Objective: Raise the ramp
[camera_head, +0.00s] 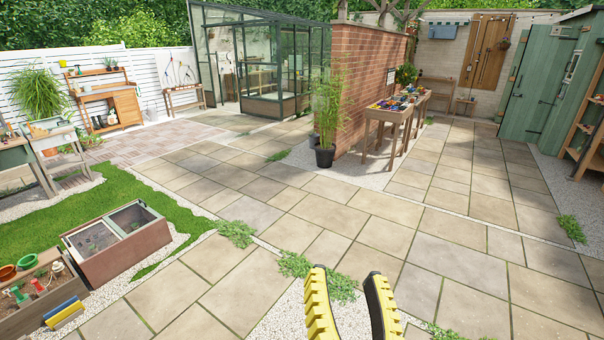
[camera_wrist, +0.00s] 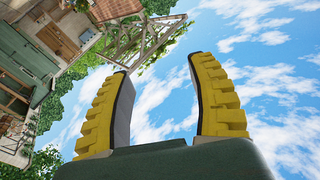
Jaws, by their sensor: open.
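My gripper (camera_head: 346,275) shows at the bottom of the head view as two yellow ribbed fingers with dark inner faces. The fingers are apart, with nothing between them. In the wrist view, my gripper (camera_wrist: 158,68) is also open and empty, against blue sky and clouds. I cannot make out a ramp in either view.
Paving (camera_head: 330,215) leaves broad free floor ahead. A cold frame (camera_head: 140,258) and a planter box (camera_head: 32,310) stand at left. A brick wall (camera_head: 370,75), potted bamboo (camera_head: 325,155), potting table (camera_head: 395,112), greenhouse (camera_head: 262,70) and green shed (camera_head: 540,80) stand farther back.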

